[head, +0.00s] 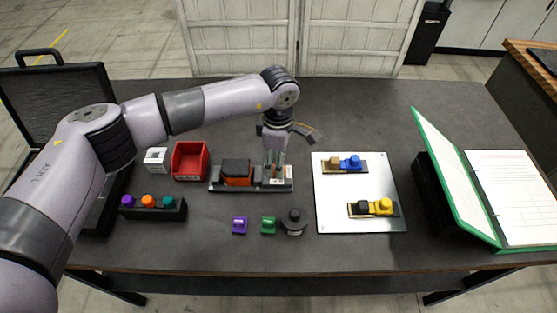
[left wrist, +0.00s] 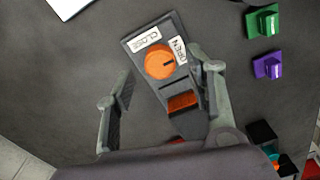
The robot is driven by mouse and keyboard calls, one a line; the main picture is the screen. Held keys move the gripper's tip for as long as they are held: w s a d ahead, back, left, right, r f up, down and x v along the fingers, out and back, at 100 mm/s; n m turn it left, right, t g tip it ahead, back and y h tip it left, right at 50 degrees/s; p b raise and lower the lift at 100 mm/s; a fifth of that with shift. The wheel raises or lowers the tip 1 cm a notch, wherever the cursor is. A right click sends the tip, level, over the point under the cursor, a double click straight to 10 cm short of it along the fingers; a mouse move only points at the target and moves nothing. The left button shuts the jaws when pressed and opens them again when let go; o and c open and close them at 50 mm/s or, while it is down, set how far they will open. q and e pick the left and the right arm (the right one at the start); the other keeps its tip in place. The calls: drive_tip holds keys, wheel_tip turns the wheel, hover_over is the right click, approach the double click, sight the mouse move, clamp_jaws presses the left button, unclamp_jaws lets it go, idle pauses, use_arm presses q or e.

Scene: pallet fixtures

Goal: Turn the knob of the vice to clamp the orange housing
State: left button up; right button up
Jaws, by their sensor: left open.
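The vice (head: 217,188) lies on the dark table near the middle. The orange housing (head: 237,181) sits at its left part, under a dark piece; it also shows in the left wrist view (left wrist: 183,103). The round orange knob (left wrist: 160,62) has a dark mark and lies between labels reading CLOSE and OPEN. My left gripper (head: 275,168) points down over the vice's right end, hiding the knob in the head view. In the left wrist view its fingers are apart, one left of the vice and one overlapping its right edge, with nothing held between them. My right gripper is out of view.
A red bin (head: 190,162) and a white block (head: 156,160) are left of the vice. A three-coloured knob block (head: 153,208) is front left. Purple (head: 240,226), green (head: 268,226) and dark (head: 294,222) pieces lie in front. A silver plate (head: 335,215) with two fixtures is right.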

use_arm(q)
drive_tip(key=shift+f, duration=1.4)
drive_tip(key=shift+c, duration=0.3)
drive_tip(key=c, duration=1.1)
